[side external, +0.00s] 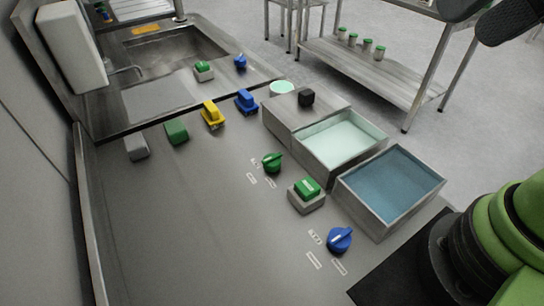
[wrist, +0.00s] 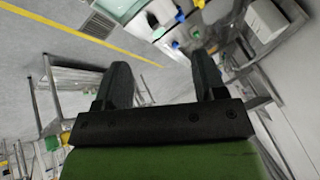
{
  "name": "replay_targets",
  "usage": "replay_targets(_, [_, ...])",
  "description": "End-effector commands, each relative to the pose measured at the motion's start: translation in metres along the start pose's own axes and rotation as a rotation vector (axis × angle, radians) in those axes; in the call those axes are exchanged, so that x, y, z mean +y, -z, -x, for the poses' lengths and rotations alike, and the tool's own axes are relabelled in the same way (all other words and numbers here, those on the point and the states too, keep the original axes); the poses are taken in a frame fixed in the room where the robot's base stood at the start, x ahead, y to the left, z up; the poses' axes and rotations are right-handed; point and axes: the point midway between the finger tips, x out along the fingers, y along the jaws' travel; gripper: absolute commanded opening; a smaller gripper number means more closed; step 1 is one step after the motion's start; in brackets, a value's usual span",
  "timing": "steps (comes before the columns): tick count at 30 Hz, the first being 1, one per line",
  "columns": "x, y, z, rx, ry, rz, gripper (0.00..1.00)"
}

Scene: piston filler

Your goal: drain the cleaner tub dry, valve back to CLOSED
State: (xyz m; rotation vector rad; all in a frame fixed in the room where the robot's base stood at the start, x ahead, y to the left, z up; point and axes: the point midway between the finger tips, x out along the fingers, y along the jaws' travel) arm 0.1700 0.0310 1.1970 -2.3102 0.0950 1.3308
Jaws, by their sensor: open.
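Two open steel tubs stand at the bench's right edge in the side view. One tub (side external: 336,166) holds pale mint liquid and the other (side external: 380,222) holds blue liquid; I cannot read which is the cleaner. A green knob (side external: 272,162) sits left of the mint tub, and a blue knob (side external: 340,240) sits near the blue tub's front. Both have small white labels too small to read, so their settings are unclear. My gripper (wrist: 163,80) is open and empty in the wrist view, well away from the bench. A dark part of it shows at the side view's top right.
A green-topped grey block (side external: 306,194) stands between the knobs. Yellow (side external: 212,114), blue (side external: 246,102), green (side external: 176,130) and grey (side external: 136,147) blocks line the bench by the sink (side external: 180,52). A shelf rack (side external: 372,70) stands behind. The front bench is clear.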

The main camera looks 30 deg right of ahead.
Motion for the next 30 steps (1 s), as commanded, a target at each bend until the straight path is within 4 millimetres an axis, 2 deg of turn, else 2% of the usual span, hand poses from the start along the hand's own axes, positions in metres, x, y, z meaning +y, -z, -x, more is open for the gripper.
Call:
replay_targets(6, [-0.032,0.043,-0.046,-0.140,-0.080,-0.106,0.64])
replay_targets(8, [-0.041,0.051,-0.065,-0.173,-0.108,-0.135,0.64])
replay_targets(13, [-0.062,0.064,-0.126,-0.255,-0.197,-0.214,0.64])
replay_targets(17, [-0.074,0.061,-0.180,-0.305,-0.276,-0.267,0.64])
replay_targets(21, [-0.081,0.046,-0.238,-0.342,-0.361,-0.317,0.64])
replay_targets(24, [-0.081,0.034,-0.270,-0.356,-0.410,-0.343,0.64])
replay_targets(27, [-0.080,0.023,-0.290,-0.363,-0.443,-0.361,0.64])
replay_targets(30, [-0.079,0.018,-0.301,-0.365,-0.460,-0.372,0.64])
